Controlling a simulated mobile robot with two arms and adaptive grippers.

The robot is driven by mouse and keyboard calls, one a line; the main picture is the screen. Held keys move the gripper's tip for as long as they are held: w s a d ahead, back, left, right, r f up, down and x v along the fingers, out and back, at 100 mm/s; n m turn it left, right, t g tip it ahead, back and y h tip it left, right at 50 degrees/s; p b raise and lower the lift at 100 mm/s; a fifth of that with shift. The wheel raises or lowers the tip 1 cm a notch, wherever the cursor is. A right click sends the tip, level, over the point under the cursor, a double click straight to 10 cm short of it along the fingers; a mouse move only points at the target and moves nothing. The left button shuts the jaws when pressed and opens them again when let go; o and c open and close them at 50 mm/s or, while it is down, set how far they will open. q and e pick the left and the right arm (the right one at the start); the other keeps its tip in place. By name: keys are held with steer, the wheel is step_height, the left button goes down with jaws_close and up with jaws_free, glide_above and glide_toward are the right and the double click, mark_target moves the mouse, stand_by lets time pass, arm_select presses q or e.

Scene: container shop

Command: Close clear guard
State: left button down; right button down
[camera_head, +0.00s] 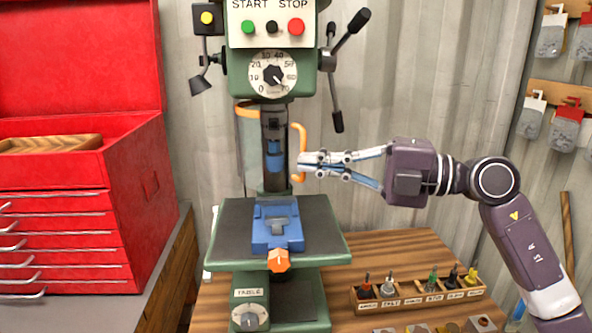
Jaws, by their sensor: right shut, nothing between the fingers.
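The drill press (272,77) stands in the middle of the view. A see-through guard is hard to make out around its chuck (273,150); orange trim (247,109) shows at the upper left of the chuck. A curved orange handle (301,141) stands upright just right of the chuck. My right gripper (303,163) comes in from the right, shut and empty, with its fingertips at the lower part of the handle. I cannot tell whether they touch it. My left gripper is not in view.
A blue vise (277,226) sits on the drill table (228,232) below the chuck. Feed levers (349,32) stick out at the upper right. A red tool chest (125,190) stands at left. A bit rack (420,290) sits on the wooden bench (391,250).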

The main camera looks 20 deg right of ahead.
mark_target(296, 150)
steer(key=shift+n+g+y, duration=0.6)
steer(key=shift+n+g, duration=0.1)
steer(key=shift+g, duration=0.2)
steer(key=w+d+p, duration=0.1)
steer(key=w+d, duration=0.1)
steer(key=d, duration=0.1)
steer(key=shift+w+d+r+p, duration=0.2)
steer(key=shift+w+d+p, duration=0.05)
steer(key=shift+w+p, duration=0.15)
steer(key=shift+w+d, duration=0.1)
steer(key=shift+d, duration=0.05)
